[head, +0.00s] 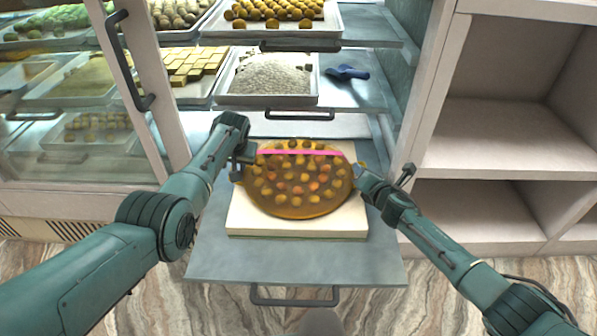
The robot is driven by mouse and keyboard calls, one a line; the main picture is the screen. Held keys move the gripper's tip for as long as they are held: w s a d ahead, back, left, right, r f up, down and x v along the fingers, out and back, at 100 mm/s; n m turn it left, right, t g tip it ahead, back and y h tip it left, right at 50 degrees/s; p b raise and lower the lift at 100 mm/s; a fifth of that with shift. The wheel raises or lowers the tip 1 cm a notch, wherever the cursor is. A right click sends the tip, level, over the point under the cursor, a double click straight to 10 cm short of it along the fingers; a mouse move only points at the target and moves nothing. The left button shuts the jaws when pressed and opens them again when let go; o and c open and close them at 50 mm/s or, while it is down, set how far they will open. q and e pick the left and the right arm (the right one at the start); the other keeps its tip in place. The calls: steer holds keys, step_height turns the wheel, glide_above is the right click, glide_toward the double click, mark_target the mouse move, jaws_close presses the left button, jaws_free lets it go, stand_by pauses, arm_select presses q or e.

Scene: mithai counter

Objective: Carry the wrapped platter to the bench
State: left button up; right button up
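The wrapped platter (300,190) is a round tray of small sweets under amber wrap with a pink ribbon (300,153) across its far part. It rests on a pale, thick board (297,233) on a pulled-out grey shelf (300,268). Small golden parts show at its left and right edges. My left gripper (243,164) is at the platter's left edge. My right gripper (364,178) is at its right edge. Both are close to or touching the rim; the fingers are too small and partly hidden to show whether they grip. No bench is recognisable.
Shelves behind hold sweet trays, including a tray of pale sweets (268,76), and a blue scoop (347,72). A glass case (80,100) with an upright frame stands left. Empty pale shelving (500,140) stands right. Marbled floor (160,290) shows in front.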

arm_select(q)
steer(key=shift+c, duration=0.2)
arm_select(e)
steer(key=shift+c, duration=0.2)
arm_select(q)
jaws_close()
arm_select(e)
jaws_close()
stand_by(0.5)
arm_select(q)
steer(key=shift+r, duration=0.2)
arm_select(e)
steer(key=shift+r, duration=0.2)
